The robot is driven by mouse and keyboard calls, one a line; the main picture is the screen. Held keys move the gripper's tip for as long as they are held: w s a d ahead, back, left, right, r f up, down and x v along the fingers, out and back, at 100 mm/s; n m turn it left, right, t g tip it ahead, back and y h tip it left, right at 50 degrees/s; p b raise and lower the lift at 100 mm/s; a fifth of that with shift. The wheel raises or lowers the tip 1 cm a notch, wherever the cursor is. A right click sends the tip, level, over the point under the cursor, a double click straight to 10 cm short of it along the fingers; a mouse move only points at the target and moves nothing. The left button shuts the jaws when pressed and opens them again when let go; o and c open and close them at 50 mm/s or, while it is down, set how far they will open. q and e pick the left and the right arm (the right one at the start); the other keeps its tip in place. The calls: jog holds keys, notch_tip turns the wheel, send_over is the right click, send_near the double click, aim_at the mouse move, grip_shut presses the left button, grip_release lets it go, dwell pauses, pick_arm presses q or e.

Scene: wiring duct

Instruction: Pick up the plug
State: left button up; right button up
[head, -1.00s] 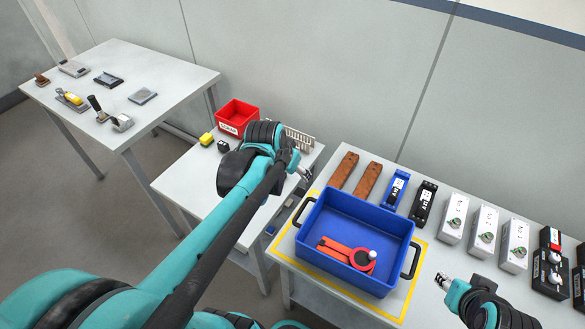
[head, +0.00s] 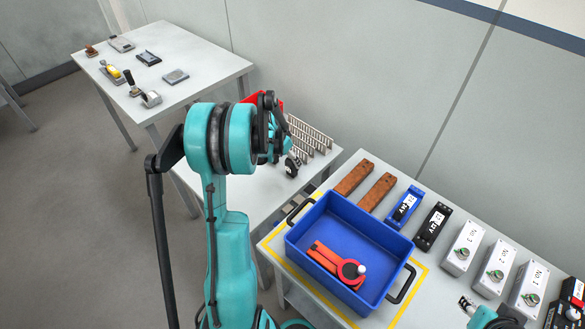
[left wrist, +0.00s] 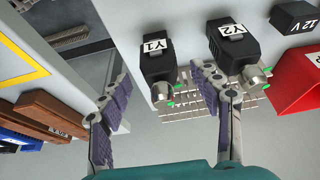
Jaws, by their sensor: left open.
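Two black plugs with metal ends show in the left wrist view, one labelled Y1 (left wrist: 159,68) and one labelled Y2 (left wrist: 234,48). The task does not say which plug is meant. My left gripper (left wrist: 158,74) is open and empty, with its fingers on either side of Y1. The right-hand finger is in front of the gap between Y1 and Y2 and overlaps Y2's edge. In the head view, my left arm covers much of this spot. My right gripper (head: 466,302) is at the lower right, too small to judge.
A pale slotted duct (head: 310,135) lies on the middle table, by a red bin (left wrist: 299,84) and a black 12 V block (left wrist: 296,18). A blue crate (head: 300,240) holding a red-orange tool (head: 330,262) stands on the right table, beside brown bars (head: 377,192).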

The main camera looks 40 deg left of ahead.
pick_arm(q)
jog(key=b+x, duration=0.2)
jog(key=x, duration=0.2)
jog(key=shift+f, duration=0.35)
jog(key=shift+r, duration=0.1)
jog(key=shift+d, duration=0.1)
jog(key=c, duration=1.3)
jog(key=shift+c, duration=0.2)
jog(key=shift+r, duration=0.1)
